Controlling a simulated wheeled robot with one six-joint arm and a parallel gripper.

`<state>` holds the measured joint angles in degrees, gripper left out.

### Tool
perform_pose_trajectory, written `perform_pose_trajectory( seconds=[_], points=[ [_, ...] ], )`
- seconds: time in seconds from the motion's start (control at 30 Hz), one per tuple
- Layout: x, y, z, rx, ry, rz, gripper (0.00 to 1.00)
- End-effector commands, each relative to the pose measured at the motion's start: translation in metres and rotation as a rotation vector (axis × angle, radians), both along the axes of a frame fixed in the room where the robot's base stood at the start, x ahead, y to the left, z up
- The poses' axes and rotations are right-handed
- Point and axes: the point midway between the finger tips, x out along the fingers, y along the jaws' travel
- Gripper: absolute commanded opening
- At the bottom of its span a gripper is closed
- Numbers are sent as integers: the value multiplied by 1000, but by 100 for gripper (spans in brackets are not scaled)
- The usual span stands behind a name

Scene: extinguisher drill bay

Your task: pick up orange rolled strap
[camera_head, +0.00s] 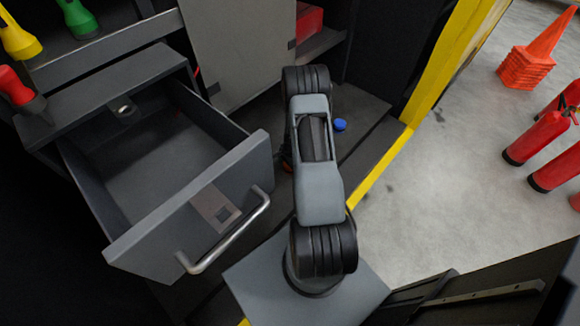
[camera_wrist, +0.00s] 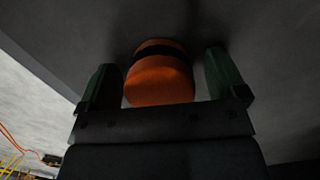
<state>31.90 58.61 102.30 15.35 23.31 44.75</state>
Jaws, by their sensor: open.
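The orange rolled strap (camera_wrist: 160,82) shows in the wrist view as a rounded orange roll with a black band across it. It rests against a dark grey surface. My gripper (camera_wrist: 164,78) is open in the wrist view, with one green finger on each side of the strap. A gap shows between the strap and each finger, wider on the right. In the head view my arm hides my gripper, and only a small orange bit shows beside the arm, too small to name.
An open, empty-looking grey drawer (camera_head: 190,215) with a metal handle (camera_head: 228,232) stands left of my arm. A blue round item (camera_head: 340,124) lies on the dark floor to its right. Red extinguishers (camera_head: 535,138) and orange cones (camera_head: 525,65) stand on the pale floor (camera_head: 440,150) at right.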

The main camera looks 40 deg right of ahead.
Motion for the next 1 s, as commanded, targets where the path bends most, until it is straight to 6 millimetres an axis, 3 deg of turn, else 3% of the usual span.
perform_pose_trajectory(
  seconds=[0.07,0.67,1.0],
  points=[
    [0,0,0,0,0,0,89],
    [0,0,0,0,1,0,31],
    [0,0,5,0,0,0,31]
  ],
)
